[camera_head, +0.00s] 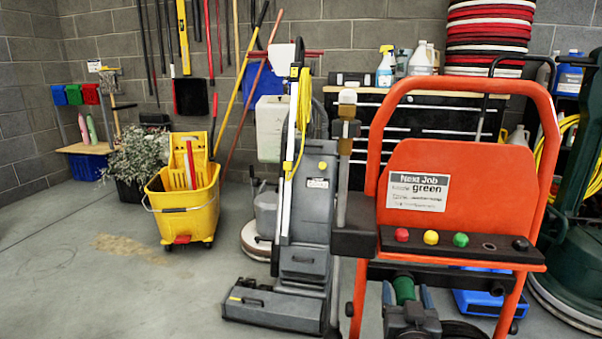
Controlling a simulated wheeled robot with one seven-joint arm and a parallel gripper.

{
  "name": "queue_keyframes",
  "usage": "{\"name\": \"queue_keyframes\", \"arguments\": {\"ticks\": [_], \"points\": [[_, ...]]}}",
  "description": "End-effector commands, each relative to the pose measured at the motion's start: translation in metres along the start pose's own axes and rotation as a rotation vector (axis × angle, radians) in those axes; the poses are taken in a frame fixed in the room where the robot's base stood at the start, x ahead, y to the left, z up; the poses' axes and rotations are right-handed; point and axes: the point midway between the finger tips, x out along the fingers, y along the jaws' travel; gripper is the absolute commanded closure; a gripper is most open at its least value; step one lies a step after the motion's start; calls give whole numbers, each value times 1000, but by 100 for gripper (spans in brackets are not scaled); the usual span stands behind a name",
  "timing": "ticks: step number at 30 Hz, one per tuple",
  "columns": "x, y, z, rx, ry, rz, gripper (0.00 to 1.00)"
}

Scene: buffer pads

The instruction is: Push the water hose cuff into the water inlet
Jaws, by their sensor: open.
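My gripper (405,294) seems to be the dark grey part at the bottom edge, with two blue-grey fingers pointing up and apart. A green cylinder (404,287) shows between them, below the orange cart's shelf. I cannot tell whether it is the water hose cuff, or whether the fingers touch it. The water inlet cannot be made out. A grey floor machine (308,205) stands left of the gripper. A grey post with a brass-coloured fitting (347,128) rises beside the orange cart.
The orange cart (460,165) carries a sign (418,191) and red, yellow, green and black knobs. A yellow mop bucket (188,205) and a potted plant (142,155) stand left. A green floor machine (575,190) stands right. The left foreground floor is clear.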

Motion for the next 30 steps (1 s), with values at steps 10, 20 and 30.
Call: {"name": "queue_keyframes", "arguments": {"ticks": [10, 20, 30], "points": [[0, 0, 0, 0, 0, 0, 28], [0, 0, 0, 0, 0, 0, 28], [0, 0, 0, 0, 0, 0, 41]]}}
